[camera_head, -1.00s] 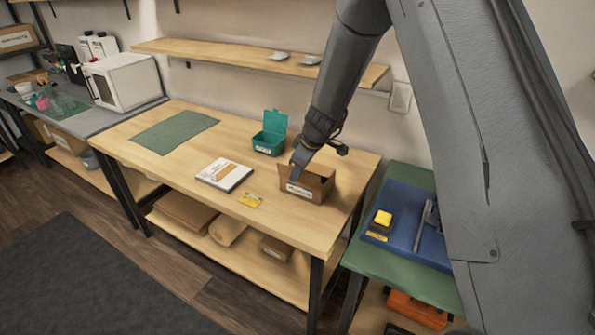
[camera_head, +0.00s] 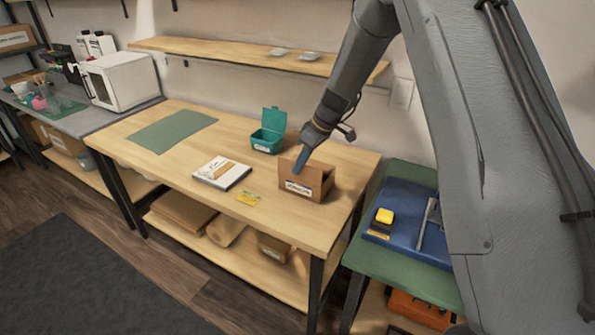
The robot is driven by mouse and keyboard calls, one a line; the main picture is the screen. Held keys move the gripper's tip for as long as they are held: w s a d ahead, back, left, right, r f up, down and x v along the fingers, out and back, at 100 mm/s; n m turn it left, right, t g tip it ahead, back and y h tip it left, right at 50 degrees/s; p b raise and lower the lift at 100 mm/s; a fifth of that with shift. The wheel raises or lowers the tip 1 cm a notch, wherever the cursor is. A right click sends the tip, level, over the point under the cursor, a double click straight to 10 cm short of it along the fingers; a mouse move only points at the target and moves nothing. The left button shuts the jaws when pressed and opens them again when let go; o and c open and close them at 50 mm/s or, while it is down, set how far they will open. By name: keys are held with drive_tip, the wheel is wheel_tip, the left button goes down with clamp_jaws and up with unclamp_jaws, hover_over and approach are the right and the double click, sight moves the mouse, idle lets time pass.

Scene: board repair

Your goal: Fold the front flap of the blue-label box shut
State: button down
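The brown cardboard box (camera_head: 312,191) stands on the right end of the wooden workbench, with a small pale label (camera_head: 299,188) on its front. The label looks whitish with dark or bluish print, too small to read. The box is open at the top, with a dark inside showing on the right. My gripper (camera_head: 299,169) points down at the upper front edge of the box, left of its middle. Its fingers look narrow and close together; a gap cannot be made out. Whether it touches the front flap is unclear.
A teal open-lidded container (camera_head: 268,137) stands behind the box to the left. A green mat (camera_head: 172,131) lies farther left. A shelf (camera_head: 230,56) runs along the wall above.

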sight(293, 176)
drive_tip(key=g+y+b, duration=0.1)
drive_tip(key=b, duration=0.1)
drive_tip(key=w+d+f+g+y+b, duration=0.1)
drive_tip(key=b, duration=0.2)
drive_tip(key=w+m+g+y+b, duration=0.1)
drive_tip(key=g+b, duration=0.1)
drive_tip(key=shift+w+d+f+b, duration=0.2)
drive_tip(key=shift+f+b, duration=0.1)
drive_tip(key=shift+f, duration=0.1)
drive_tip(key=b, duration=0.1)
drive_tip(key=g+y+b, duration=0.1)
drive_tip(key=b, duration=0.1)
drive_tip(key=g+y+b, duration=0.1)
drive_tip(key=shift+w+d+f+m, duration=0.25)
drive_tip(key=shift+w+f+m, duration=0.05)
drive_tip(key=shift+f+m, duration=0.1)
drive_tip(key=shift+w+d+g+y+b, duration=0.1)
drive_tip(key=shift+g+y+b, duration=0.3)
drive_tip(key=shift+g+b, duration=0.55)
drive_tip(key=shift+m+b, duration=0.3)
drive_tip(key=shift+b, duration=0.1)
drive_tip(key=c, duration=2)
unclamp_jaws()
